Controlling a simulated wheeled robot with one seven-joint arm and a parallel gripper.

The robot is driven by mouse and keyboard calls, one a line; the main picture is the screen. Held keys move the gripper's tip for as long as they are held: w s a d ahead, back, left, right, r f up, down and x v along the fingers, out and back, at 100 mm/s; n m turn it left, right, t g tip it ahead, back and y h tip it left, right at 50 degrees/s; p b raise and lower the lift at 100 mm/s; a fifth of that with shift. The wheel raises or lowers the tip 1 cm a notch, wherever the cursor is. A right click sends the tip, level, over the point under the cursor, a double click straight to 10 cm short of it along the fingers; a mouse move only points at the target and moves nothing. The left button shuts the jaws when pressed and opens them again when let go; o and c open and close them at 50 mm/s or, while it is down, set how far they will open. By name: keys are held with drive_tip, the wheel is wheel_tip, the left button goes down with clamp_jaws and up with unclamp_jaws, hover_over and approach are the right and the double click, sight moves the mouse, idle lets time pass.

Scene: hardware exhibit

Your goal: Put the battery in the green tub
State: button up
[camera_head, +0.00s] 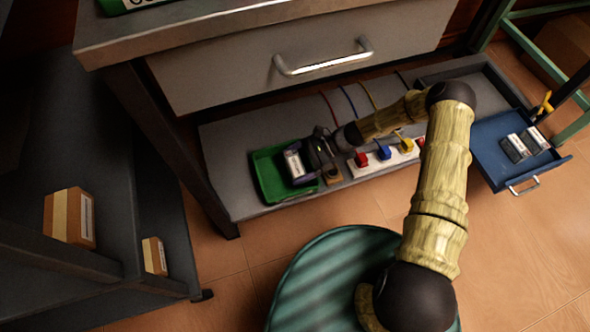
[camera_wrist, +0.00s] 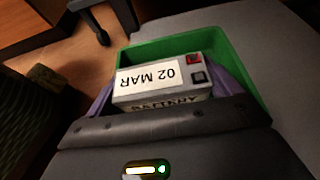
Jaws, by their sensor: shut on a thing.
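The green tub (camera_head: 268,177) stands on the low grey shelf under the drawer, at its left end. The battery (camera_head: 294,164) is a pale box with a white label, held by my gripper (camera_head: 301,167) over the right part of the tub. In the wrist view the battery (camera_wrist: 165,80) shows a "02 MAR" label and a red and a black terminal. The purple fingers of my gripper (camera_wrist: 168,92) are shut on its two sides. The green tub (camera_wrist: 215,42) shows behind and around it. I cannot tell whether the battery touches the tub floor.
A white strip (camera_head: 385,160) with red, blue and yellow plugs lies right of the tub. A blue tray (camera_head: 490,165) with two grey boxes is at the right. The drawer front (camera_head: 300,55) with its handle overhangs the shelf. Cardboard boxes (camera_head: 70,215) sit on the left rack.

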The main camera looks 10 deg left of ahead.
sight(296, 171)
drive_tip(key=shift+f+b, duration=1.3)
drive_tip(key=shift+f, duration=0.6)
drive_tip(key=shift+w, duration=0.1)
drive_tip(key=shift+w, duration=0.1)
drive_tip(key=shift+a, duration=0.15)
drive_tip(key=o, duration=1.2)
drive_tip(key=shift+s+f, duration=0.1)
drive_tip(key=shift+s, duration=0.1)
drive_tip(key=shift+d, duration=0.2)
